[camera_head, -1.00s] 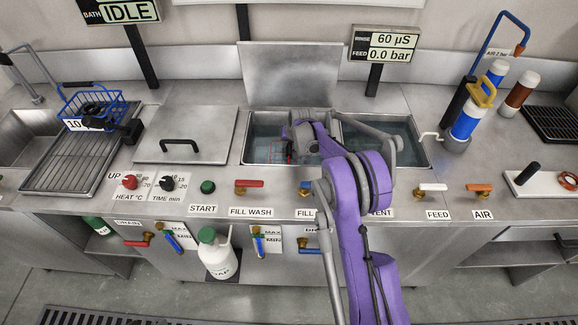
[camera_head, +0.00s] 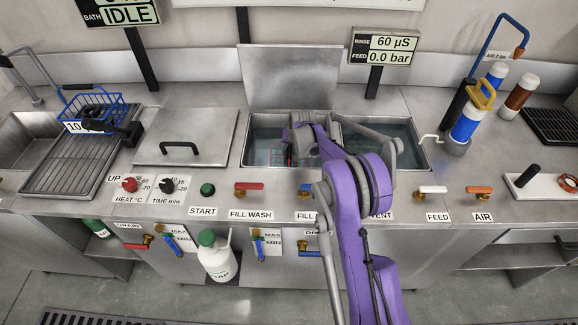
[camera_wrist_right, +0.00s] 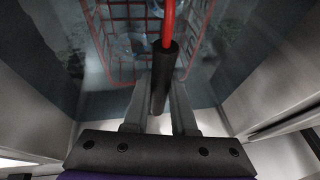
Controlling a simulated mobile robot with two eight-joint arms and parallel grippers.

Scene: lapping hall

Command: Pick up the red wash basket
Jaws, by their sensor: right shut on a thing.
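The red wash basket (camera_head: 279,155) is a wire basket down in the open water tank, left of my right wrist. In the right wrist view its red wire body (camera_wrist_right: 128,83) lies below and ahead of the fingers. Its red handle (camera_wrist_right: 168,22) ends in a black grip between the fingers. My right gripper (camera_wrist_right: 163,98) is shut on that grip; in the head view the gripper (camera_head: 300,143) is partly hidden by my wrist. Whether the basket rests on the tank floor cannot be told. My left gripper is not in view.
A blue wire basket (camera_head: 72,107) marked 10 stands on the left drain rack, with a black object across it. A closed lid (camera_head: 215,127) lies left of the tank. The raised lid (camera_head: 288,75) stands behind it. Valve handles and labels line the front edge.

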